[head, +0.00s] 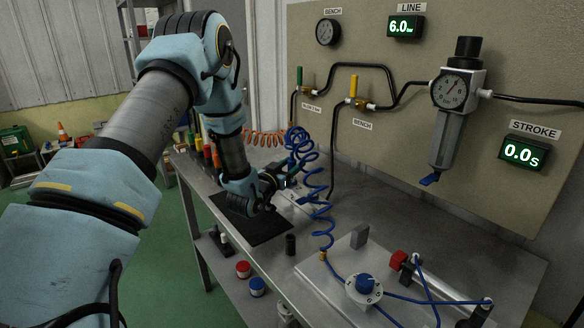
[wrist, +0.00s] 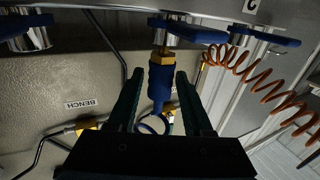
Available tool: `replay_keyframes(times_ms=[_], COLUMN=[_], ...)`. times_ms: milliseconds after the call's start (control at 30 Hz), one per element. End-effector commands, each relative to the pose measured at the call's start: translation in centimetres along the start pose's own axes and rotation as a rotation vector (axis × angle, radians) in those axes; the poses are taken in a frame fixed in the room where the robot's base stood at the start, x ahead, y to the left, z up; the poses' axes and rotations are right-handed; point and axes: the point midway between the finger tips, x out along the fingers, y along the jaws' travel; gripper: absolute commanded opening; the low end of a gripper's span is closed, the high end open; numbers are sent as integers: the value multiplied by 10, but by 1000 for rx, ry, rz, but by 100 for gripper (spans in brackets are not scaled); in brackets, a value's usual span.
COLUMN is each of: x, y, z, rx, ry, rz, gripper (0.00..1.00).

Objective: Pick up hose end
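The hose end (wrist: 160,82) shows in the wrist view as a blue sleeve with a brass fitting at its upper end, beside a silver and blue part (wrist: 185,30). My gripper (wrist: 159,76) has its two dark fingers on either side of the sleeve, with a narrow gap visible at each side. It is open around the hose end, not visibly clamped. In the head view my gripper (head: 284,180) is low over the bench, near the blue coiled hose (head: 304,150). The hose end is not clear there, hidden among the gripper and coils.
The bench (head: 400,245) carries a black mat (head: 252,226), a small dark cylinder (head: 291,244) and a plate with a blue knob (head: 365,284) and a red-ended cylinder (head: 398,260). A panel (head: 390,110) with a gauge and valves rises behind. An orange coil (wrist: 245,65) is nearby.

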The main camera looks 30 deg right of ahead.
Motion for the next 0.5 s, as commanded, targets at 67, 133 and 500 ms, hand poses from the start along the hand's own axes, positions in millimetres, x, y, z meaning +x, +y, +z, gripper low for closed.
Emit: replay_keyframes(times_ms=[67, 133, 500], x=[0, 0, 0], y=[0, 0, 0], z=[0, 0, 0], rx=[0, 0, 0], ry=[0, 0, 0], rz=[0, 0, 0], gripper=[40, 32, 0])
